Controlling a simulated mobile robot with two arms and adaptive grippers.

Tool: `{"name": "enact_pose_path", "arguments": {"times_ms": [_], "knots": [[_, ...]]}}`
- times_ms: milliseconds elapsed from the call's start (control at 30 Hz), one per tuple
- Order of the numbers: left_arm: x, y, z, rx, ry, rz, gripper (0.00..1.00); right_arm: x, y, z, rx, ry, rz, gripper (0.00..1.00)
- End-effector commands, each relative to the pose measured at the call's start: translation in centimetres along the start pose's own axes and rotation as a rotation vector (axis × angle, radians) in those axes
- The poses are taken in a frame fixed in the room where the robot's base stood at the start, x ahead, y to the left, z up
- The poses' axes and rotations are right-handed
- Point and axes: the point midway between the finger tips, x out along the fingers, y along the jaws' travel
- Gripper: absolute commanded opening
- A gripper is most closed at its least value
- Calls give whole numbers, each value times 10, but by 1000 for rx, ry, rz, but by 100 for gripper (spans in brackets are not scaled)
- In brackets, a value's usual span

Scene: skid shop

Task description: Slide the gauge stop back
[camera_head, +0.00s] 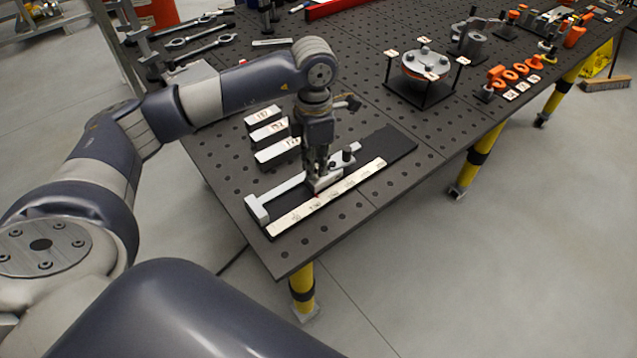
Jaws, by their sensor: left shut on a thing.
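A gauge with a black base (398,143) lies on the perforated table near its front edge. It has a long white scale (340,193) along the front and a grey rail with an upright end block (257,209) at the left. The light grey gauge stop (325,183) sits around the middle of the rail. My left gripper (319,172) points down from above and is shut on the stop. The fingertips partly hide the stop. A dark knob (347,156) stands just right of the fingers. My right gripper is not in view.
Several labelled blocks (268,132) lie behind the gauge, close to my left arm. A round flanged fixture on a black stand (426,66) is farther back right. Orange clamps (515,71) and wrenches (198,43) lie farther off. The table right of the gauge is clear.

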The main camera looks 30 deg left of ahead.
Motion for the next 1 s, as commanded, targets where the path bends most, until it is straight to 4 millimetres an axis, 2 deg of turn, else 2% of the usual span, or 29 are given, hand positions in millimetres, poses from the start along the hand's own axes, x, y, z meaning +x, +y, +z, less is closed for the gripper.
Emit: {"name": "enact_pose_path", "arguments": {"times_ms": [300,733,1000], "knots": [[1,5,18,2,-2,-1,1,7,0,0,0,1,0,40],[0,6,20,2,-1,-1,1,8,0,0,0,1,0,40],[1,11,34,2,-3,-1,1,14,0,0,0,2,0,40]]}}
